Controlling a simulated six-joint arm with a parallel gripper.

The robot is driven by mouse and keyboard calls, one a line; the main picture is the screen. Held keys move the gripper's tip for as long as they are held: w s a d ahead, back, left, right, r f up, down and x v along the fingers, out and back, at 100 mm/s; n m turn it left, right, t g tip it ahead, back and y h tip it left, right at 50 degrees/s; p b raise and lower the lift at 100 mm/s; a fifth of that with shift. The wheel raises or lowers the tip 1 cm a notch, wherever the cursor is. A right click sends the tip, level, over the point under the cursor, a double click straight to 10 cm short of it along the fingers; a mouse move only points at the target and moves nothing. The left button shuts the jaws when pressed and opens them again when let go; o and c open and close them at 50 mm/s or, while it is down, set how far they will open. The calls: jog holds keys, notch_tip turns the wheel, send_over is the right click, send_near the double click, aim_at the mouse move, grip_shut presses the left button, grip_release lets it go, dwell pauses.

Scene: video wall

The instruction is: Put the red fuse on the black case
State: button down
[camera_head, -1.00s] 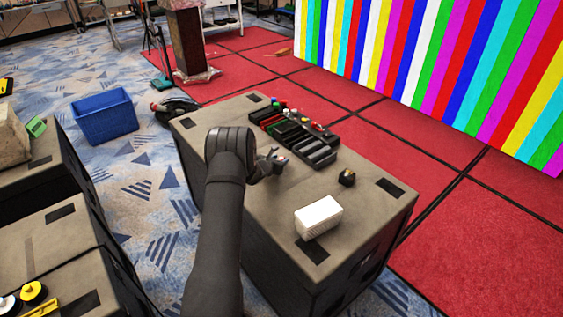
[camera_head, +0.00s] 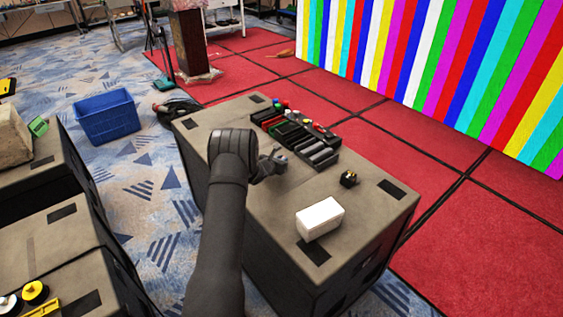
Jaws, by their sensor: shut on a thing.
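My gripper (camera_head: 279,158) is low over the middle of the large grey-brown box top, to the left of the row of dark trays. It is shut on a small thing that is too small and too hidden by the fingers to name. Small red spots show among the dark trays (camera_head: 318,158); I cannot tell whether one is the red fuse. A small black object (camera_head: 349,179) with a yellowish spot sits on the box top, right of my gripper. I cannot tell whether it or one of the dark trays is the black case.
A white block (camera_head: 320,217) sits near the front of the large box top (camera_head: 240,118). The surface between my gripper and the white block is clear. A blue bin (camera_head: 106,117) stands on the floor to the left. A striped video wall (camera_head: 450,60) is behind.

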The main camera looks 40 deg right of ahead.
notch_tip(320, 180, up, 4)
jog(key=s+d+r, duration=0.3)
jog(key=s+r, duration=0.4)
jog(key=s, duration=0.4)
jog(key=w+a+r+n+t+y, duration=0.15)
jog(key=w+a, duration=0.35)
jog(key=a, duration=0.6)
jog(key=w+a+r+n+t+y, duration=0.15)
jog(key=w+a, duration=0.35)
jog(key=a, duration=0.6)
jog(key=w+a+r+n+t+y, duration=0.1)
jog(key=w+a+r+n+t, duration=0.2)
jog(key=a, duration=0.9)
jog(key=s+a+r+n+y, duration=0.1)
jog(key=s+a+n+y, duration=0.1)
jog(key=a, duration=1.2)
jog(key=s+a+r+n+t+y, duration=0.1)
jog(key=s+a+r+n+y, duration=0.1)
jog(key=a, duration=1.3)
jog(key=shift+a+r+y, duration=0.15)
jog(key=shift+r+y, duration=0.15)
